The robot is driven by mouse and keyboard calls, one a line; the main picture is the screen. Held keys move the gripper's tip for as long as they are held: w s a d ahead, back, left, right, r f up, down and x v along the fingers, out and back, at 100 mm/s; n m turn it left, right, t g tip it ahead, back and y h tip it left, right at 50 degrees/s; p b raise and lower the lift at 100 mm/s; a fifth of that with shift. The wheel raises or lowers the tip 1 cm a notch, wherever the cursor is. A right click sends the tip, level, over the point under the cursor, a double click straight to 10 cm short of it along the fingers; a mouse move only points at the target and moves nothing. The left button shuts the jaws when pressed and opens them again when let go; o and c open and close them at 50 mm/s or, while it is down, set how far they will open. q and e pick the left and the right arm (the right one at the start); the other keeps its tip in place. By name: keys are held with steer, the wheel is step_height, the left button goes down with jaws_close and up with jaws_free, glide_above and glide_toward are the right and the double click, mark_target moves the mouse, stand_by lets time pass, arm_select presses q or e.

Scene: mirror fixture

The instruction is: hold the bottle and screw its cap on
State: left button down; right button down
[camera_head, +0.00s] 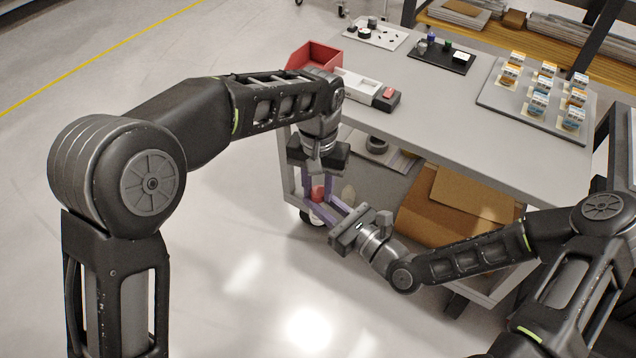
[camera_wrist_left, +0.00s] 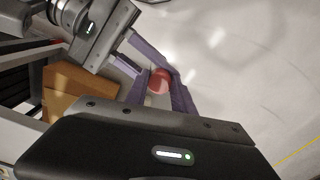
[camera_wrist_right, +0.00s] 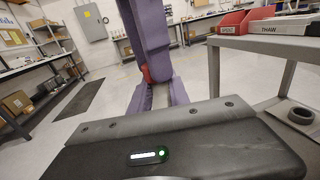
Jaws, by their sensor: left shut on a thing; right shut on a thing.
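The red cap (camera_head: 318,192) shows between the purple fingers of my left gripper (camera_head: 320,187), which is shut on it from above. It also shows in the left wrist view (camera_wrist_left: 158,81) and, mostly covered by a finger, in the right wrist view (camera_wrist_right: 146,74). My right gripper (camera_head: 338,218) comes in from the right, lower down, and is shut on the pale bottle (camera_wrist_right: 160,96). The bottle is mostly hidden by the fingers. The cap is directly above the bottle; whether they touch or are threaded I cannot tell.
The grey cart (camera_head: 440,125) stands close behind the grippers. On it are a red bin (camera_head: 314,55), a white box beside it, a dark tray (camera_head: 444,55) and a board of small boxes (camera_head: 535,100). Cardboard (camera_head: 465,195) lies on its lower shelf. The floor at left is clear.

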arm_select(q)
steer(key=shift+f, duration=0.3)
